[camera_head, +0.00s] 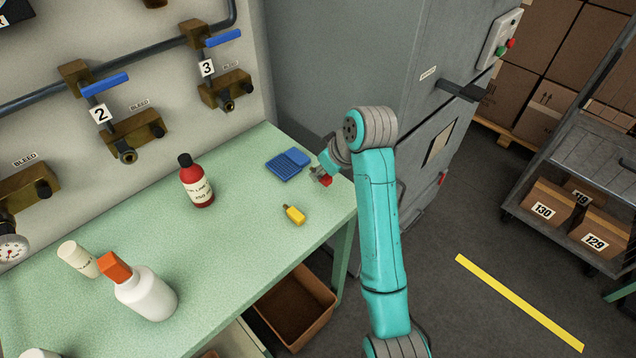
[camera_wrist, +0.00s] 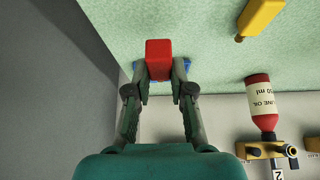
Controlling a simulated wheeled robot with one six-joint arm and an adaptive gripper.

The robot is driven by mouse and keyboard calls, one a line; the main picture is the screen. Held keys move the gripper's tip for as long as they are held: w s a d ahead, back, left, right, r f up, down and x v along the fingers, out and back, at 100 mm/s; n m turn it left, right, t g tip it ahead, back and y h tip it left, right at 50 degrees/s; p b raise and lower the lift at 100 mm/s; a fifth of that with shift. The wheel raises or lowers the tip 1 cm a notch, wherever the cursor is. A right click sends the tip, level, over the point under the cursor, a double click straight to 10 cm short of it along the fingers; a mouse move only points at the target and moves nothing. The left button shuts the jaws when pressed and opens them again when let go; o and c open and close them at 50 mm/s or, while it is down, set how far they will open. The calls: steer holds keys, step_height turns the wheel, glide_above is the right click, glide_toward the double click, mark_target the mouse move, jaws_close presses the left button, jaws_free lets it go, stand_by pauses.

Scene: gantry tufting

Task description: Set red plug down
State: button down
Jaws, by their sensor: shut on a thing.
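The red plug (camera_head: 326,181) is held in my gripper (camera_head: 318,174) over the right end of the green bench (camera_head: 225,262). In the wrist view the red plug (camera_wrist: 158,58) sits between the two fingertips of my gripper (camera_wrist: 159,76), which is shut on it. Part of the plug is hidden by the fingers. I cannot tell whether the plug touches the bench top. A blue tray (camera_head: 284,168) lies just left of my gripper on the bench; in the wrist view it is mostly hidden behind the plug and fingers.
A yellow plug (camera_head: 295,215) lies on the bench, left of and nearer than my gripper. A red oil bottle (camera_head: 197,182), a white spray bottle (camera_head: 146,294) and a pale cup (camera_head: 77,259) stand further left. A grey cabinet (camera_head: 340,60) rises behind the bench's right end.

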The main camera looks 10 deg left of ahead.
mark_target(321, 191)
steer(key=shift+f, duration=2.15)
steer(key=shift+f, duration=0.1)
steer(key=c, duration=1)
jaws_free()
